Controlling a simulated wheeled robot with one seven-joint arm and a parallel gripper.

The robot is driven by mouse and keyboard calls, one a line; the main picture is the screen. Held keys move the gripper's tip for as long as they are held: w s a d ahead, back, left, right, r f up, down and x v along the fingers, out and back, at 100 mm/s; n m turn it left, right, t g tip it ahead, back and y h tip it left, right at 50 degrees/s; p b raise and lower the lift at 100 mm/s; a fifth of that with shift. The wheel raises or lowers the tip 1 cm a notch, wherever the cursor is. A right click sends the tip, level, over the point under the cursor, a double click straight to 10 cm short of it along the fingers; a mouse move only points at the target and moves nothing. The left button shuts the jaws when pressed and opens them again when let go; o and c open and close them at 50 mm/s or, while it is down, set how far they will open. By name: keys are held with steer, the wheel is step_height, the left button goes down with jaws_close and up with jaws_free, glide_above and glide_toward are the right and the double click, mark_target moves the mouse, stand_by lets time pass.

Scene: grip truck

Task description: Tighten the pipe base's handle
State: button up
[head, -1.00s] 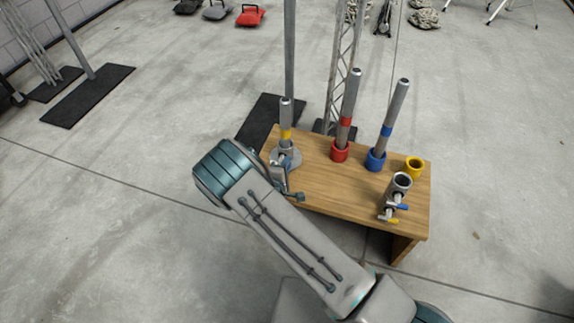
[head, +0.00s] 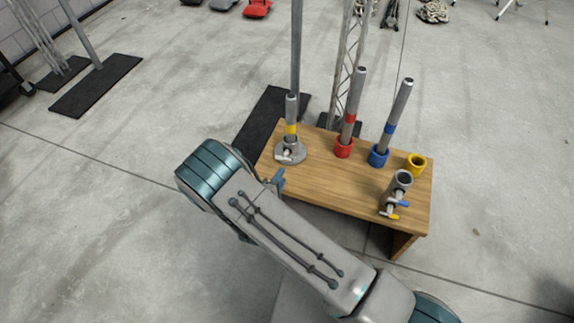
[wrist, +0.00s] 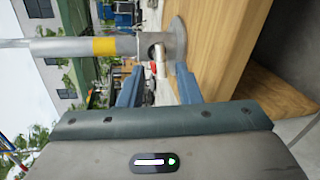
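The pipe base (head: 297,158) is a grey round flange with a short socket on the table's left end. A grey pipe with a yellow band (head: 291,112) stands upright in it. Its pale handle (head: 284,154) sticks out at the front of the socket. In the wrist view the scene is turned sideways: the pipe (wrist: 70,47) runs in from the left, and the handle (wrist: 158,58) is beyond my fingers, partly blurred. My gripper (wrist: 158,88) is open, its blue fingers apart with nothing clearly held. In the head view my gripper (head: 277,181) is in front of the base, partly hidden by my arm.
The wooden table (head: 340,187) also carries a red holder (head: 344,149) and a blue holder (head: 378,157) with pipes, an empty yellow ring (head: 416,164), and a grey socket with coloured handles (head: 399,185). A metal post and truss stand behind.

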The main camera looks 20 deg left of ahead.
steer(key=v, duration=0.3)
steer(key=shift+s, duration=0.35)
steer(key=w+d+r+m+g+h+p, duration=0.1)
steer(key=d+r+m+g+h+p, duration=0.25)
steer(key=d+r, duration=0.55)
steer(key=w+d+r+m+g+h+p, duration=0.1)
steer(key=d+r+m+g+h+p, duration=0.35)
steer(key=r, duration=0.75)
steer(key=w+d+r+m+g+h+p, duration=0.1)
steer(key=d+r+m+g+p, duration=0.2)
steer(key=d+r, duration=0.7)
steer(key=s+d+r+m+y+p, duration=0.2)
steer(key=s+r+p, duration=0.3)
steer(key=r, duration=0.5)
steer(key=s+d+r+m+g+y+p, duration=0.1)
steer(key=s+d+r+m+y+p, duration=0.2)
steer(key=r, duration=0.8)
steer(key=s+d+r+m+g+y+p, duration=0.1)
steer(key=s+d+r+m+y+p, duration=0.2)
steer(key=s+r+y+p, duration=0.2)
step_height(320, 180, up, 5)
steer(key=s+p, duration=0.2)
steer(key=p, duration=0.2)
steer(key=shift+s+d+r, duration=0.2)
steer(key=shift+s+d, duration=0.15)
steer(key=shift+s, duration=0.05)
